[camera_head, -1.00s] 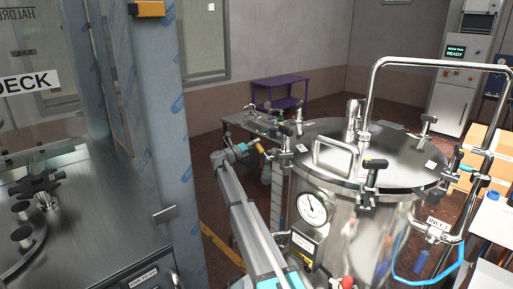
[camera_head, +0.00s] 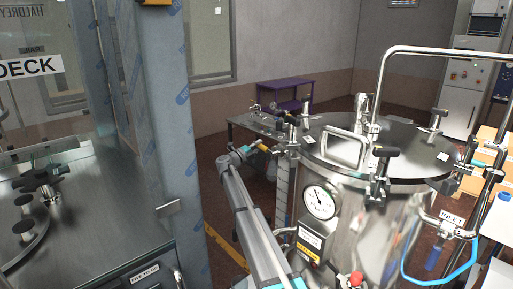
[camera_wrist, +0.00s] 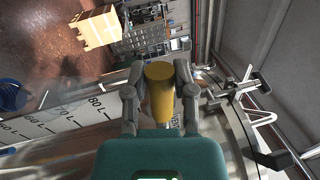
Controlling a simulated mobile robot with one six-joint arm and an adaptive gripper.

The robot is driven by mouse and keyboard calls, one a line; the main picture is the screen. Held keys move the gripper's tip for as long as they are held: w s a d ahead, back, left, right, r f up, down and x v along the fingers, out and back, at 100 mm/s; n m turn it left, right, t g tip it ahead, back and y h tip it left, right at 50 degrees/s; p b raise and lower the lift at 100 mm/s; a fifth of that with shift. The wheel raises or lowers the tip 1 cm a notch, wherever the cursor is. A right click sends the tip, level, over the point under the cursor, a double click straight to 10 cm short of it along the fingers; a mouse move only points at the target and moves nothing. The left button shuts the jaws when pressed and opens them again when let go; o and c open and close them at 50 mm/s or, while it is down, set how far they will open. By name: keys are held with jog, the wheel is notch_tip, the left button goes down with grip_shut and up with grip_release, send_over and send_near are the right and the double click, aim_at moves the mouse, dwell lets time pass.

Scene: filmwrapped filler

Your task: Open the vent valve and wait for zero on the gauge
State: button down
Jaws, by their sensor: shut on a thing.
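The steel vessel (camera_head: 385,225) stands at the right of the head view under a round lid. Its round white gauge (camera_head: 320,202) is on the front wall; the dial is too small to read surely. The yellow vent valve handle (camera_head: 266,148) is at the vessel's left upper edge. In the wrist view the yellow handle (camera_wrist: 160,92) sits between the two grey fingers of my gripper (camera_wrist: 160,90), which is shut on it. A partly hidden label shows beside the handle. In the head view my gripper (camera_head: 248,151) reaches the handle from the left.
A steel deck (camera_head: 95,215) and a blue-grey post (camera_head: 165,130) stand at the left. Lid clamps (camera_head: 380,165) and a bent pipe (camera_head: 450,52) rise around the vessel. A purple table (camera_head: 285,95) is behind. A litre scale (camera_wrist: 75,120) runs beside my gripper.

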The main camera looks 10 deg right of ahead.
jog(key=shift+d, duration=0.15)
jog(key=shift+c, duration=2.2)
grip_release()
